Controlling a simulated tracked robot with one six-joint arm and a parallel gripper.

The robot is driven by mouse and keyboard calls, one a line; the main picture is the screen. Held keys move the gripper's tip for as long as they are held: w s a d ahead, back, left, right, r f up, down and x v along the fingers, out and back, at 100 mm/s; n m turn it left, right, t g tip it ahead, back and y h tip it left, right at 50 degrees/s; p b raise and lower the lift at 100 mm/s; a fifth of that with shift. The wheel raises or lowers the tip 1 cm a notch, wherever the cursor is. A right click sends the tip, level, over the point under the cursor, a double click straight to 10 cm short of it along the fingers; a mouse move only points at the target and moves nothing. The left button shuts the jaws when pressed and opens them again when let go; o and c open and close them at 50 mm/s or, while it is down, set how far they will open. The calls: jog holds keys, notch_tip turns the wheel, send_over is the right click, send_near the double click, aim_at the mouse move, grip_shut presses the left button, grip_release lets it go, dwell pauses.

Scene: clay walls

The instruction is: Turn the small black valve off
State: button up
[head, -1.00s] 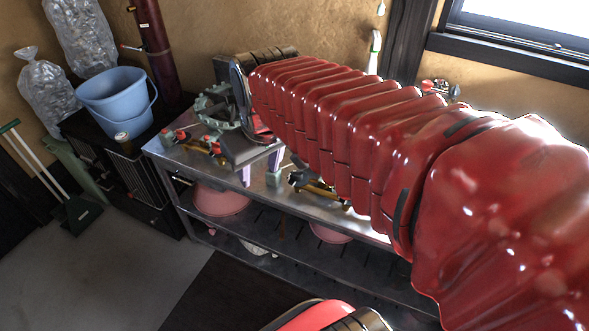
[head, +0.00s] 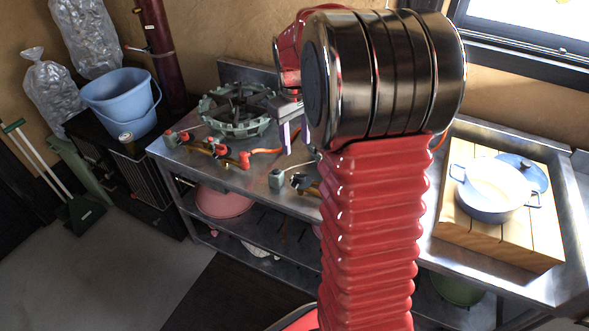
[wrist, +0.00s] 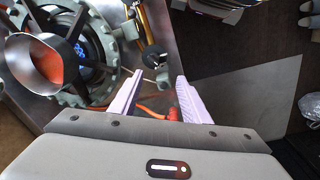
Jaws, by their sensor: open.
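The small black valve (head: 300,181) sits by a brass pipe near the front of the steel counter (head: 262,183) in the head view. In the wrist view, a dark round part on a brass pipe, probably this valve (wrist: 152,57), lies just beyond the fingertips. I cannot tell its handle angle. My gripper (head: 294,134) has two lilac fingers, partly hidden by my arm in the head view. In the wrist view my gripper (wrist: 159,78) is open, with nothing clearly held between its fingers, and apart from the valve.
Red-handled valves (head: 222,150) and a green burner (head: 238,108) stand left of the black valve. An orange hose (head: 268,151) lies behind it. A blue pot (head: 490,190) sits on a wooden board at right. A blue bucket (head: 120,100) stands far left.

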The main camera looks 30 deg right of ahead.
aim_at(301, 174)
jog(key=shift+w+d+f, duration=0.2)
jog(key=shift+d+f, duration=0.2)
jog(key=shift+d, duration=0.1)
jog(key=shift+w+d+f, duration=0.15)
jog(key=shift+d+f, duration=0.2)
jog(key=shift+d, duration=0.1)
jog(key=f, duration=1.3)
jog(key=shift+d+f, duration=0.35)
jog(key=shift+f, duration=0.05)
jog(key=shift+c, duration=0.5)
